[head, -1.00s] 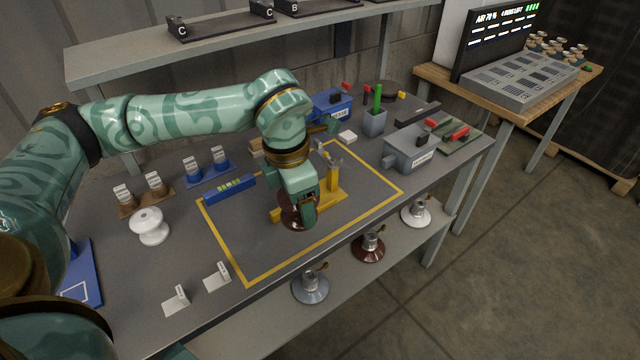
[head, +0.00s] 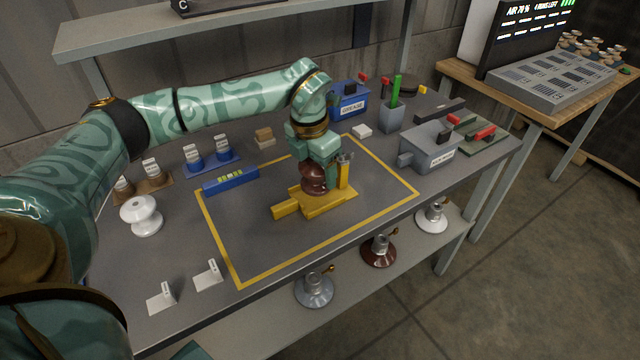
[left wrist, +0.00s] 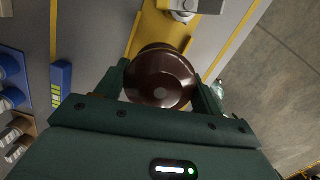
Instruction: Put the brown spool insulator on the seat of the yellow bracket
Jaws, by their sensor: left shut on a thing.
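The brown spool insulator (head: 313,180) is held upright in my left gripper (head: 319,160), over the yellow bracket (head: 287,209). In the left wrist view the glossy round end of the spool (left wrist: 160,76) sits between the two fingers, and part of the yellow bracket (left wrist: 150,28) shows beyond it. The bracket lies inside the yellow outline on the bench, with its upright post just right of the spool. The spool's underside is close to the bracket's base; I cannot tell whether they touch. My right gripper is out of view.
A white spool (head: 141,215) stands at the left of the bench. A blue bar (head: 231,180) lies behind the bracket. A blue grease box (head: 349,101) and a grey box (head: 428,147) stand behind and to the right. The outlined area in front of the bracket is clear.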

